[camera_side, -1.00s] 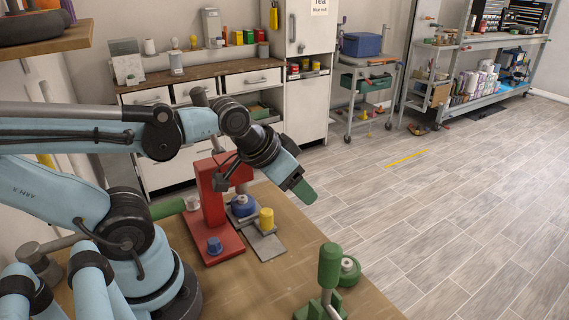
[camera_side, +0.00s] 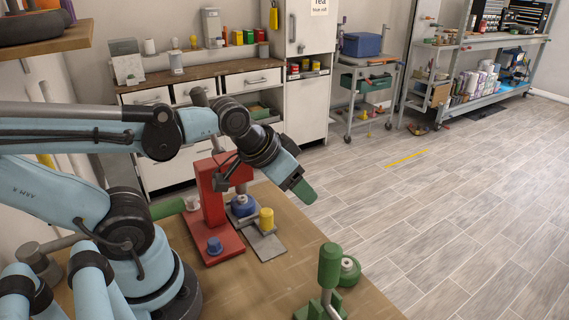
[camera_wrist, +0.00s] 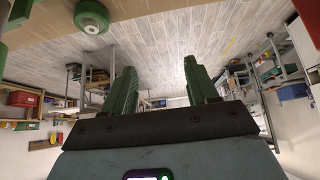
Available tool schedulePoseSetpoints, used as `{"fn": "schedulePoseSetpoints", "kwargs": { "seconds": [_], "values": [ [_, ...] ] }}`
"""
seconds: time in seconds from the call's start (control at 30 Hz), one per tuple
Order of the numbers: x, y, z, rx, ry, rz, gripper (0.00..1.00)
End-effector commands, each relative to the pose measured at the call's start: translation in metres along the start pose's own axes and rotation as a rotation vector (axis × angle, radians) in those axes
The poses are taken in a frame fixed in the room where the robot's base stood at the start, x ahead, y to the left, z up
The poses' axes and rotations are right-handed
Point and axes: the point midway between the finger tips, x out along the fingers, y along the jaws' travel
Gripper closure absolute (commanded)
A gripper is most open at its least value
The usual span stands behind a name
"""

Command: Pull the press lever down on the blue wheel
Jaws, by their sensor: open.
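A red press (camera_side: 213,205) stands upright on the wooden table, its red base toward the front. A blue knob (camera_side: 214,246) sits on that base. A blue wheel-like disc (camera_side: 242,206) stands just right of the press column. A green bar (camera_side: 168,208) shows left of the press, partly behind my arm; I cannot tell whether it is the press lever. My gripper (camera_side: 302,190) is above and right of the press, pointing down and right, touching nothing. In the wrist view, its two green fingers (camera_wrist: 160,85) are apart with nothing between them.
A yellow cylinder (camera_side: 266,219) stands on a grey plate right of the press. A green upright handle (camera_side: 330,266) and a green wheel (camera_side: 349,270) are at the table's front right. Drawers (camera_side: 253,80) and a cart (camera_side: 365,90) stand behind. The floor at right is clear.

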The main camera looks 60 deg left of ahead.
Motion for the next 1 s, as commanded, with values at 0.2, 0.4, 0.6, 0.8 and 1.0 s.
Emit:
{"fn": "schedulePoseSetpoints", "kwargs": {
  "seconds": [0.2,0.4,0.6,0.8,1.0],
  "values": [
    [0.0,0.0,0.0,0.0,0.0,0.0,0.42],
    [-0.014,0.0,-0.01,0.0,0.0,0.0,0.42],
    [-0.065,0.0,-0.046,0.0,0.0,0.0,0.42],
    [-0.131,0.0,-0.094,0.0,0.0,0.0,0.42],
    [-0.18,0.0,-0.129,0.0,0.0,0.0,0.42]
  ]
}}
